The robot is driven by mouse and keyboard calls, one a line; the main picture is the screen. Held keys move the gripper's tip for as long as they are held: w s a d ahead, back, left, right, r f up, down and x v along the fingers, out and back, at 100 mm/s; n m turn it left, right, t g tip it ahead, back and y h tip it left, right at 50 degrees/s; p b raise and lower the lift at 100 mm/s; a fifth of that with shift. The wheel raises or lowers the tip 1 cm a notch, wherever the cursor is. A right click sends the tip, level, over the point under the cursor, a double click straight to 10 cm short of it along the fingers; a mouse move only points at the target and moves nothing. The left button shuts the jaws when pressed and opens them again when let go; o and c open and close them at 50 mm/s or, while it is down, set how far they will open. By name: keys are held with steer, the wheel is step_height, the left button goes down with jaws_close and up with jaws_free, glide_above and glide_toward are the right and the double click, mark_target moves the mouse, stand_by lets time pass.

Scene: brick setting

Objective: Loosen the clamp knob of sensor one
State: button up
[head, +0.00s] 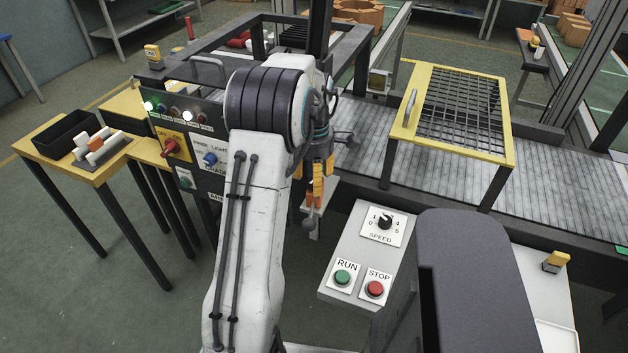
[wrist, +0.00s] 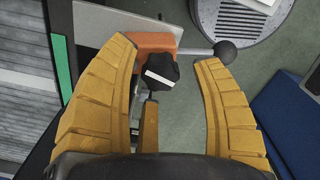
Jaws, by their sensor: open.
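In the wrist view a black clamp knob (wrist: 161,70) with a white stripe sits against an orange block (wrist: 142,45). A lever with a dark ball end (wrist: 225,52) reaches right from the block. My gripper (wrist: 165,55) is open, its yellow fingers on either side of the knob, with gaps between them and it. In the head view my gripper (head: 314,195) points down beside the conveyor, above a grey ball end (head: 309,223); the knob is hidden there. No label shows which sensor this is.
A control box (head: 350,260) with a speed dial, RUN and STOP buttons stands close right of my gripper. The conveyor (head: 365,158) runs behind, with a yellow-framed mesh guard (head: 409,108) over it. A switch panel (head: 205,165) is at left.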

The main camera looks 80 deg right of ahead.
steer(key=shift+f, duration=0.5)
steer(key=shift+c, duration=0.4)
steer(key=c, duration=1.1)
steer(key=n, duration=0.5)
steer(key=shift+a, duration=0.1)
steer(key=n, duration=0.5)
steer(key=shift+f, duration=0.1)
steer(key=shift+n, duration=0.4)
